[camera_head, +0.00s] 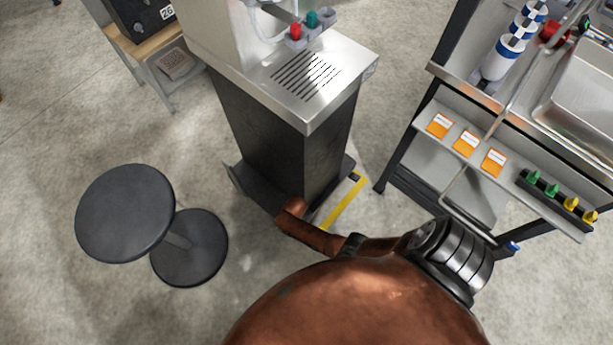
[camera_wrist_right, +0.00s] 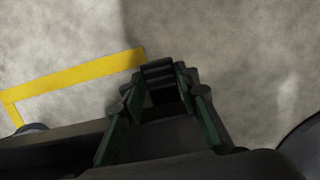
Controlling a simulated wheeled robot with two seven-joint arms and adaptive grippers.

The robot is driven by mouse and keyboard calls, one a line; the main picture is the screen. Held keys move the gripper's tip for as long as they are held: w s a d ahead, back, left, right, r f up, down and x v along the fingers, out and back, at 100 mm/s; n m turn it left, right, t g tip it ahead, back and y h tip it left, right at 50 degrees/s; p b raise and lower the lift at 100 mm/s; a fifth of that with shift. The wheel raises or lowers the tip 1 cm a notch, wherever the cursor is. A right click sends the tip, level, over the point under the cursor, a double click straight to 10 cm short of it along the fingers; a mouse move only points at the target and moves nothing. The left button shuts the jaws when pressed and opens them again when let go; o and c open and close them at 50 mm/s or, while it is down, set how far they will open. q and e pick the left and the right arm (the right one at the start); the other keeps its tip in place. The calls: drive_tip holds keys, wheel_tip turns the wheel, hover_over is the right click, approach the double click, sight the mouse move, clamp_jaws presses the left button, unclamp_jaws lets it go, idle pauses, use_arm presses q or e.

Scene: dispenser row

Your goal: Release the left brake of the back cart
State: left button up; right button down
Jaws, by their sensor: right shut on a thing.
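A dispenser on a dark cart body (camera_head: 285,135) stands at the upper middle of the head view, with a low dark base plate around its foot. My copper arm reaches to the front lower corner of that base, and the arm's end hides the brake area there. In the right wrist view my right gripper (camera_wrist_right: 158,98), with green-lined fingers, is shut on a dark ribbed part (camera_wrist_right: 158,72) low over the floor. I cannot tell for certain that this part is the left brake. My left gripper is not in view.
A yellow floor line (camera_head: 343,203) runs beside the cart's foot and shows in the right wrist view (camera_wrist_right: 75,75). A round dark stool (camera_head: 125,212) stands at left. A shelved cart (camera_head: 415,165) with orange cards stands at right. The floor at far left is clear.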

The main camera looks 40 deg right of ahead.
drive_tip(key=shift+s+d, duration=0.1)
drive_tip(key=shift+d, duration=0.2)
drive_tip(key=c, duration=1.7)
unclamp_jaws()
drive_tip(key=shift+r, duration=0.1)
drive_tip(key=shift+o, duration=1)
drive_tip(key=shift+a, duration=0.2)
wheel_tip(320, 180, up, 12)
drive_tip(key=w, duration=0.2)
drive_tip(key=shift+a, duration=0.15)
